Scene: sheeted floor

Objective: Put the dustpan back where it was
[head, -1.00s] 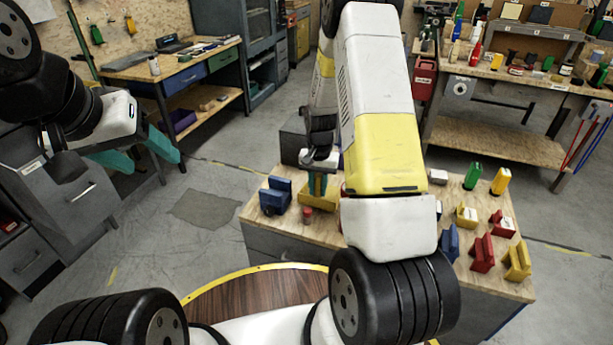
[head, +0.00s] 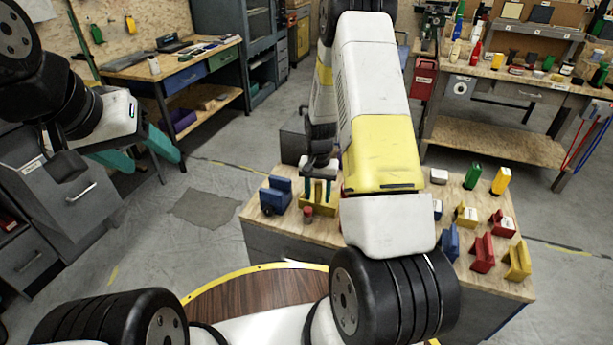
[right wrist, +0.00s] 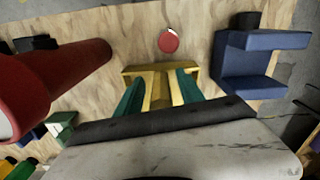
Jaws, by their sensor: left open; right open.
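No dustpan can be picked out for certain in these views. My right gripper (head: 317,190) is open, pointing down over a yellow piece (head: 322,208) on the wooden tabletop (head: 262,218). In the right wrist view the teal fingers (right wrist: 158,95) stand on either side of the yellow piece (right wrist: 160,70), not visibly clamped on it. Part of the yellow piece is hidden by my gripper. My left gripper (head: 141,152) is open and empty, well away from the table, at the left.
A blue piece (head: 276,194) stands left of the yellow one, and a small red-topped cylinder (head: 308,212) is in front. Several red, yellow, blue and green pieces stand at the right of the table. A large red cylinder (right wrist: 75,72) is close in the right wrist view.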

